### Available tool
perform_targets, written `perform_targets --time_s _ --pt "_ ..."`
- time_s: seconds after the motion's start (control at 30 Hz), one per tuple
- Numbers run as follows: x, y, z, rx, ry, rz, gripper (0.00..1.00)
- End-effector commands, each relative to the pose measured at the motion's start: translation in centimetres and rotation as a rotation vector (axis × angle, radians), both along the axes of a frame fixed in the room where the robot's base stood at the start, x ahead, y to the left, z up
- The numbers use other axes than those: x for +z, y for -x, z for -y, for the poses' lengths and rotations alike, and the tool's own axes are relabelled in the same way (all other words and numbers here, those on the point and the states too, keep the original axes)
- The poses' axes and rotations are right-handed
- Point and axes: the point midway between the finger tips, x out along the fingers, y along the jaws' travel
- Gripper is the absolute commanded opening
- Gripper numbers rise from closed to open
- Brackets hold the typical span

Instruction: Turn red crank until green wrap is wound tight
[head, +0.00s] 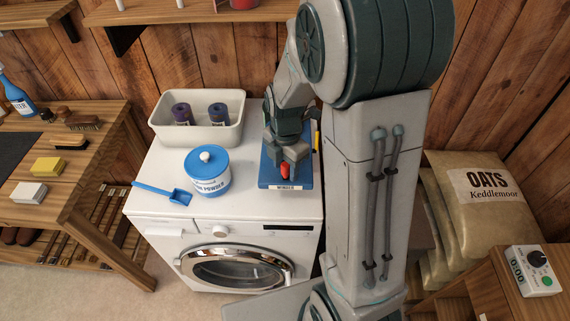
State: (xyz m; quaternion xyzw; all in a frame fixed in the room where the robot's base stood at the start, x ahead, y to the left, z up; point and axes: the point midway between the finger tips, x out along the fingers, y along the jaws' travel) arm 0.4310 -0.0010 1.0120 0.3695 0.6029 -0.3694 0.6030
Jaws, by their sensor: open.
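The winder is a blue board (299,181) labelled WINDER, lying on the right side of the white washing machine's top. A red piece (284,170), apparently the crank's knob, shows near the board's front. My gripper (287,157) is open and points down over the winder, with its fingers close around or just above the red piece; I cannot tell whether they touch it. My wrist and fingers hide most of the winder. I cannot make out the green wrap.
A yellow-and-black item (316,143) sits at the board's right. Oats sacks (480,215) and a timer (533,270) are at right.

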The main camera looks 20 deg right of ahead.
Motion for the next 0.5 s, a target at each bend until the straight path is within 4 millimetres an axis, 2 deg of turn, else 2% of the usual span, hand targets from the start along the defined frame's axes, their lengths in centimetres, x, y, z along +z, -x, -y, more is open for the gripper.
perform_targets --time_s 0.07,0.2,0.23,0.5 --pt "0.02 0.0 0.0 0.0 0.0 0.0 0.45" --pt "0.03 0.0 -0.01 0.0 0.0 0.0 0.06" --pt "0.03 0.0 -0.01 0.0 0.0 0.0 0.0" --pt "0.02 -0.03 -0.07 -0.015 0.0 0.0 0.0"
